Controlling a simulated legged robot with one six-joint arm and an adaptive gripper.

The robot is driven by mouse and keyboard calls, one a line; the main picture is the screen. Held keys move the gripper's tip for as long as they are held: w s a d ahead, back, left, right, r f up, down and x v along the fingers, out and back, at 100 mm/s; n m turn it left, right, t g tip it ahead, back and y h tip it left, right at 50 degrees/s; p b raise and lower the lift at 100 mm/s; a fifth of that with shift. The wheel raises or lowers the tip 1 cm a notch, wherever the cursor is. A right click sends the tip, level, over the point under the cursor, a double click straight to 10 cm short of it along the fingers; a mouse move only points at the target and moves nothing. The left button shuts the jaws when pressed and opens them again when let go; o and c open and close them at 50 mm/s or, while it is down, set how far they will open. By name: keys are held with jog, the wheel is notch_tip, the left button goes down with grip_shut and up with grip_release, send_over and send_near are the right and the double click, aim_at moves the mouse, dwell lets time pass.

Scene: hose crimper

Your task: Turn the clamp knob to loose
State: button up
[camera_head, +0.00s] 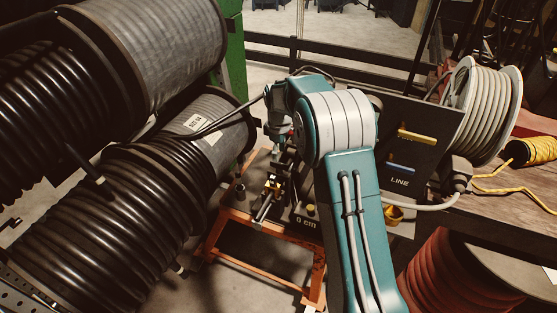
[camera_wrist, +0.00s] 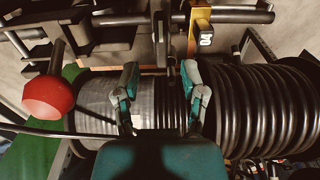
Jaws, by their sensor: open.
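The hose crimper stands on an orange frame (camera_head: 228,227) in the head view, partly behind my arm. In the wrist view a horizontal metal bar (camera_wrist: 130,18) crosses the top, with a yellow bracket (camera_wrist: 196,52) on it. A red ball (camera_wrist: 47,98) on a dark rod is at the left. I cannot tell for sure which part is the clamp knob. My gripper (camera_wrist: 160,70) is open, with its two teal fingers apart. A dark upright rod or bar end shows between and beyond the fingertips; contact cannot be told.
Large reels of black hose (camera_head: 120,205) fill the left side, close to my gripper. A dark panel marked LINE (camera_head: 400,165) stands right of my arm. A bench (camera_head: 500,195) with a pale hose reel (camera_head: 488,108) and yellow cord is at the right.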

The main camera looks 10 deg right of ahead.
notch_tip(320, 180, up, 7)
jog(key=shift+r, duration=0.15)
dwell(0.5)
